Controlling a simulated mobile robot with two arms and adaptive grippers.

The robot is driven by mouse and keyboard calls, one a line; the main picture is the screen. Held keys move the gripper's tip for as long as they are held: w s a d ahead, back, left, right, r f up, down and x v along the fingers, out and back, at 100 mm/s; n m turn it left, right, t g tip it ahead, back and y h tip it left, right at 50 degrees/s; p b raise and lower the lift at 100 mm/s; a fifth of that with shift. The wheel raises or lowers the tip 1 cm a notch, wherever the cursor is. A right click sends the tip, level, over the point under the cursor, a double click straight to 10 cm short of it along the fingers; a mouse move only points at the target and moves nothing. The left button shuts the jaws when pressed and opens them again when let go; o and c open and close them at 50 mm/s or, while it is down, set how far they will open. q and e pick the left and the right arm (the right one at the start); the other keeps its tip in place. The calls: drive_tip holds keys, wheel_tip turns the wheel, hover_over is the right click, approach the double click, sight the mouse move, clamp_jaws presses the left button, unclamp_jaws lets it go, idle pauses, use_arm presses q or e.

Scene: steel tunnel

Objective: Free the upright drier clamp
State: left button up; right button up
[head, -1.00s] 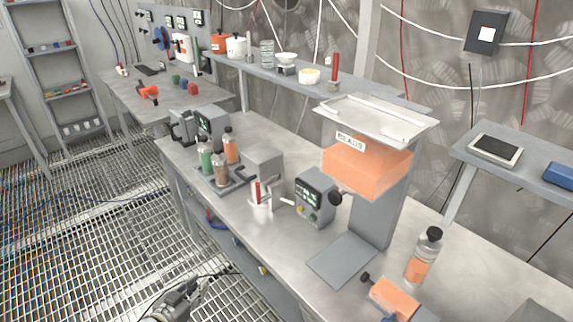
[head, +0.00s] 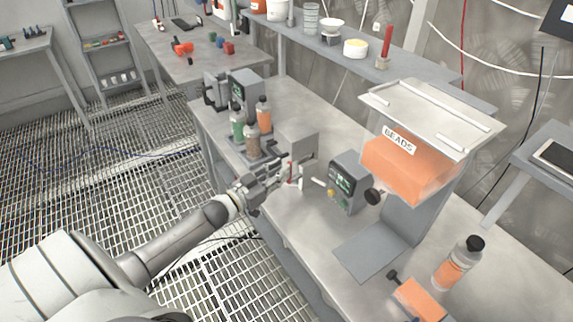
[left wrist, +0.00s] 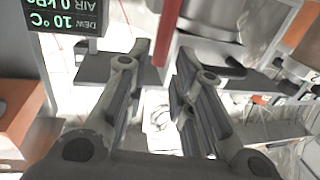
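The upright clamp shows as a red handle (head: 290,173) above a pale metal base on the bench, in front of a grey box. In the left wrist view the red handle (left wrist: 168,32) hangs down from the top edge, by the gap between the fingertips. My left gripper (head: 275,182) is at the clamp and hides much of its base. Its fingers (left wrist: 163,65) are apart in the left wrist view; I cannot tell whether they touch the handle. The drier's display unit (head: 346,184) stands to the right, its readout (left wrist: 65,17) partly visible. My right gripper is out of view.
Several bottles (head: 252,140) stand in a rack behind left of the clamp. A bead hopper (head: 408,168) rises on the right. An orange-filled bottle (head: 460,262) stands at the front right. Bare bench (head: 310,215) lies before the display unit.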

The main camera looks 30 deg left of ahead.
use_arm(q)
drive_tip(key=shift+w+d, duration=0.2)
drive_tip(key=shift+w, duration=0.6)
drive_tip(key=shift+w+d, duration=0.15)
drive_tip(key=shift+w, duration=0.65)
clamp_jaws()
